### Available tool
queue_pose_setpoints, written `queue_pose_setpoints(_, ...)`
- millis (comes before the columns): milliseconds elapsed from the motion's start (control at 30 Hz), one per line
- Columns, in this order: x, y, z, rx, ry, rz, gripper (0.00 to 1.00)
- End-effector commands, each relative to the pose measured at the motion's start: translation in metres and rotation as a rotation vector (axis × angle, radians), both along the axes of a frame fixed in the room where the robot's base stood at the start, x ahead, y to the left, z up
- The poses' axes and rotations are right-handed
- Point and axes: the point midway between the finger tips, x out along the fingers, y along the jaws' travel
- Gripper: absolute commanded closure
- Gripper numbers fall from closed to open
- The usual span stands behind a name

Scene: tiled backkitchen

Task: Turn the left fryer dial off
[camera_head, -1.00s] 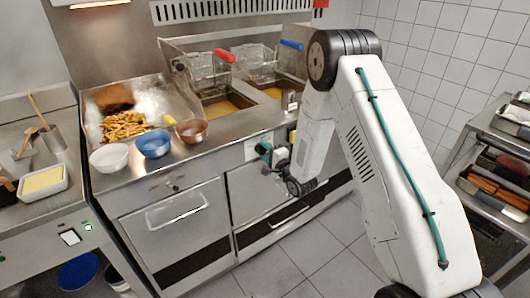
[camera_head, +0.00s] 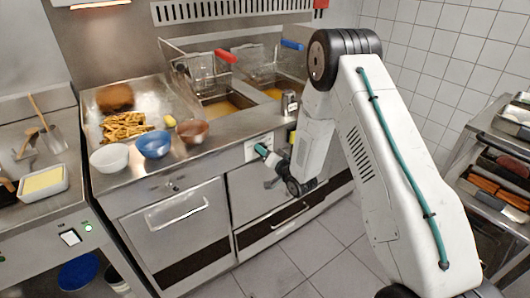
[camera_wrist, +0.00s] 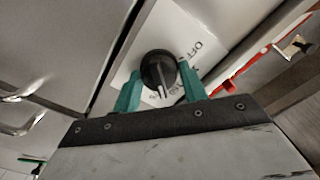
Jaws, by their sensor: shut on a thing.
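The left fryer dial (camera_wrist: 158,68) is a round black knob on a white plate (camera_wrist: 203,30) in the wrist view. The plate reads "OFF" to the upper right of the knob. A pale mark on the knob points toward the bottom of the view. My gripper (camera_wrist: 160,84) has a teal finger on each side of the knob and is shut on it. In the head view my gripper (camera_head: 268,157) is at the fryer's front panel, by the white plate (camera_head: 259,142); the knob is hidden there.
Two fryer baskets, with a red handle (camera_head: 225,56) and a blue handle (camera_head: 292,45), hang above the oil wells. White, blue and brown bowls (camera_head: 154,144) stand left on the counter. A rack (camera_head: 500,150) stands at the right. The tiled floor (camera_head: 285,262) in front is clear.

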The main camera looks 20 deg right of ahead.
Motion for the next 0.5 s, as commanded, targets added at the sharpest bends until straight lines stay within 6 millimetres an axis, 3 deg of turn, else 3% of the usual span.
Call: queue_pose_setpoints(500, -0.0009, 0.0013, 0.0, -0.466, -0.149, 0.0, 0.8)
